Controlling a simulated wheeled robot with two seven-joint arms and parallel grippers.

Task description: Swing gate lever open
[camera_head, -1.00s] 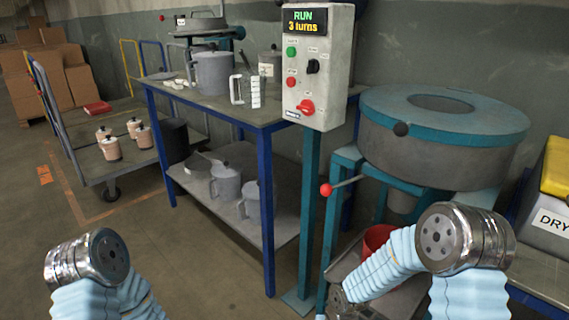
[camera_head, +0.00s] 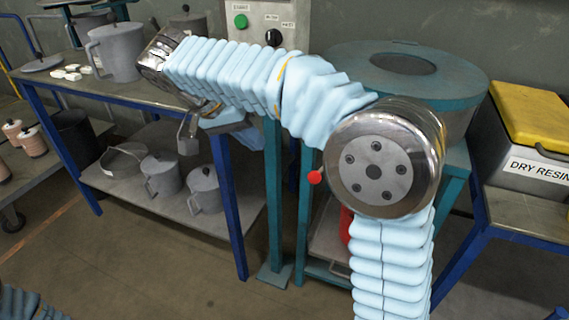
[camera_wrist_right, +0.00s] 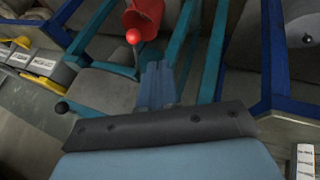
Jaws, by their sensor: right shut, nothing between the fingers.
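The gate lever's red ball knob (camera_head: 315,177) shows below the round grey and teal machine (camera_head: 450,92), just left of my right arm's metal joint. My arm hides most of its rod. In the right wrist view the red knob (camera_wrist_right: 133,36) sits on a thin rod, beyond and slightly left of my fingertips. My right gripper (camera_head: 188,142) hangs below the wrist, by the table's front edge, left of the knob and apart from it. It is shut and empty; its closed fingers also show in the right wrist view (camera_wrist_right: 157,85). My left gripper is out of view.
A red bucket (camera_wrist_right: 146,14) is close to the knob under the machine. Teal stand legs (camera_head: 274,200) stand near the lever. The control box (camera_head: 262,22) is partly hidden by my right arm. A blue-framed table (camera_head: 60,85) with pots is at left, a resin bin (camera_head: 530,160) at right.

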